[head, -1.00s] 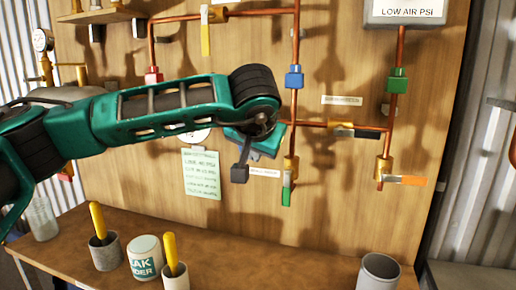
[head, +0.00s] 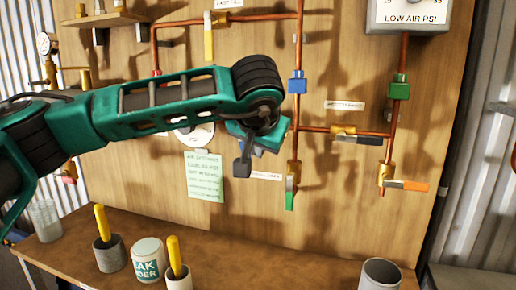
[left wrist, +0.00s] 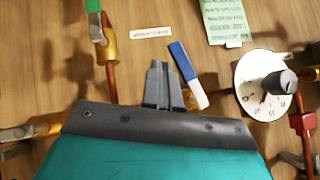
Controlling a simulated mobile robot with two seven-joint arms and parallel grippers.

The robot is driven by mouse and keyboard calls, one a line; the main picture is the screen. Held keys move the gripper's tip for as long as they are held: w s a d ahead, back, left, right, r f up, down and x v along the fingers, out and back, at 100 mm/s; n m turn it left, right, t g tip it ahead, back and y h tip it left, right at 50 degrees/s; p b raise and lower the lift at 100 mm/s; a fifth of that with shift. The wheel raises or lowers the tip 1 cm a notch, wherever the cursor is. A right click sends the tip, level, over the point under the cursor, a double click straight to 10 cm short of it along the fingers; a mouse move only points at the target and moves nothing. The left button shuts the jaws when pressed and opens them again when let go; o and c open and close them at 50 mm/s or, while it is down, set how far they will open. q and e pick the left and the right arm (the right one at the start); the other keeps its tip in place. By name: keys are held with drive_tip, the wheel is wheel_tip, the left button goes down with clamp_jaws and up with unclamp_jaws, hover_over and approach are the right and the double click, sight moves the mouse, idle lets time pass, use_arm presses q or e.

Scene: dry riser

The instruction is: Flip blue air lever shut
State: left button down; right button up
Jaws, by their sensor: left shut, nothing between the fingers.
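The blue lever (left wrist: 184,64) shows in the left wrist view, slanted, with its pale metal end by a brass valve body (left wrist: 192,97). In the head view it is mostly hidden behind my left gripper. My left gripper (head: 243,166) is shut and empty in front of the board. In the left wrist view its closed fingers (left wrist: 157,72) are just left of the blue lever. I cannot tell whether they touch it. My right gripper is not in view.
A green lever (head: 290,194), a black lever (head: 360,139) and an orange lever (head: 411,185) are on nearby copper pipes. A round gauge (left wrist: 263,86) sits close to the blue lever. Cups with yellow-handled tools (head: 109,254) stand on the bench (head: 230,265).

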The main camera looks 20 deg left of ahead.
use_arm(q)
drive_tip(key=v, duration=1.2)
drive_tip(key=shift+r, duration=0.15)
